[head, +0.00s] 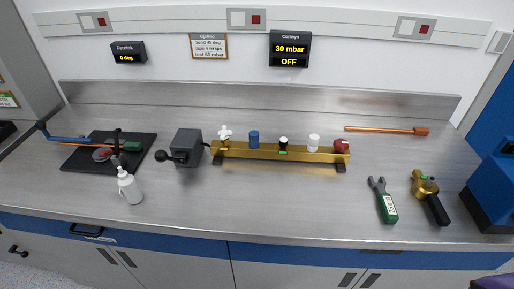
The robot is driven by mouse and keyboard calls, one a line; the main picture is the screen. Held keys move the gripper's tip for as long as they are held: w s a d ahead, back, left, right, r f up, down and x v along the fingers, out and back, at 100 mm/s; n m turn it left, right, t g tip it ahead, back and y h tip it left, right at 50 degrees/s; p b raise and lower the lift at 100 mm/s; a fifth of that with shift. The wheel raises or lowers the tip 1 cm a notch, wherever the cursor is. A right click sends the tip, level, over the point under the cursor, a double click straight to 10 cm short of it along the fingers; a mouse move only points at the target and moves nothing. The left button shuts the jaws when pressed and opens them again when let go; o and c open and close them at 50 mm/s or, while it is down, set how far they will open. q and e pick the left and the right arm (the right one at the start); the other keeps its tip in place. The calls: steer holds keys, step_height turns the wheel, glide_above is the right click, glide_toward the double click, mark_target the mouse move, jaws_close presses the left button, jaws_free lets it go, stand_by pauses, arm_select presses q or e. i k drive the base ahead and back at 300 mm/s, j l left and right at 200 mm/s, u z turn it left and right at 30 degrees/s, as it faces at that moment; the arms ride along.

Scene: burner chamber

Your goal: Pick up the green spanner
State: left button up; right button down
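The green spanner (386,207) lies on the right part of the steel worktop, near its front edge. It has a grey open jaw at the far end and a green handle with a white label at the near end. Nothing covers it. Neither of my grippers shows in the head view.
A brass tool with a black grip (434,205) lies just right of the spanner. A blue unit (489,190) stands at the far right. A brass manifold (270,151) with several fittings stands mid-bench, and a copper rod (380,130) lies behind. The worktop left of the spanner is clear.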

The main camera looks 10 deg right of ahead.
mark_target(390, 213)
steer(key=z, duration=1.4)
